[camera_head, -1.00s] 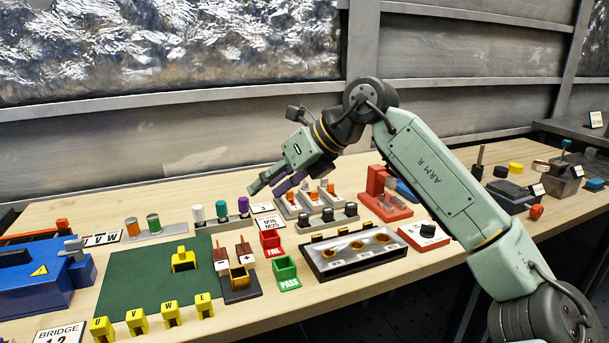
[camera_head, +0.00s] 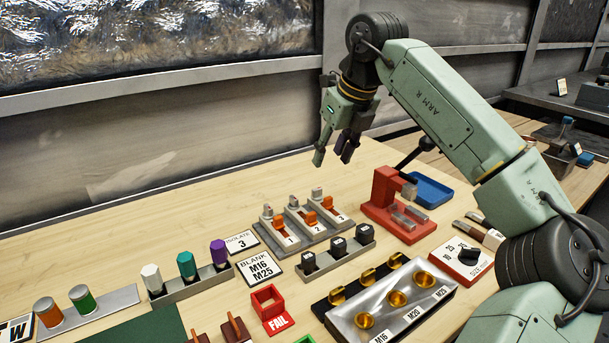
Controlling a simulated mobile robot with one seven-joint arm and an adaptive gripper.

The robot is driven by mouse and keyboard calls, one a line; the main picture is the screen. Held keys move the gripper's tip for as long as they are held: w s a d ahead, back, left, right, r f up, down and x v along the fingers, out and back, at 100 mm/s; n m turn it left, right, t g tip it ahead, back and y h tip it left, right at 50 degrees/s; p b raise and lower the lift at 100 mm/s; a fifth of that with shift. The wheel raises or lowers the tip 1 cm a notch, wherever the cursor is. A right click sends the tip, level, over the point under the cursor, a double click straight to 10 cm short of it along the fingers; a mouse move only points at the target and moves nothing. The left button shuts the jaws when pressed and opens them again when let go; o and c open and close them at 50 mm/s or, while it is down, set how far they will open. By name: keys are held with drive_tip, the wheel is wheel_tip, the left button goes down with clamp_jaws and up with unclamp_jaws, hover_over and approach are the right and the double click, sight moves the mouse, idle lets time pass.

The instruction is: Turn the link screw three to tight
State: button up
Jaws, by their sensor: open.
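A grey block numbered 1, 2 and 3 (camera_head: 300,245) sits on the bench. Each numbered place has a pale body, an orange piece and a small silver post. Place three is at the right end, with its orange piece (camera_head: 327,203) and silver post (camera_head: 317,192) showing. I cannot tell for sure which part is the link screw, or how tight it is. My gripper (camera_head: 333,154) is open and empty, fingers pointing down. In the picture it is just above place three, apart from it; its distance in depth is unclear.
A red fixture (camera_head: 385,215) and a blue tray (camera_head: 431,190) stand to the right. The bench behind is clear.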

sight(317, 188)
drive_tip(key=p+x, duration=0.1)
drive_tip(key=x, duration=0.9)
drive_tip(key=shift+w+a+f+p, duration=0.15)
drive_tip(key=shift+a+f+p, duration=0.05)
drive_tip(key=shift+f+p, duration=0.1)
drive_tip(key=shift+c, duration=0.2)
clamp_jaws()
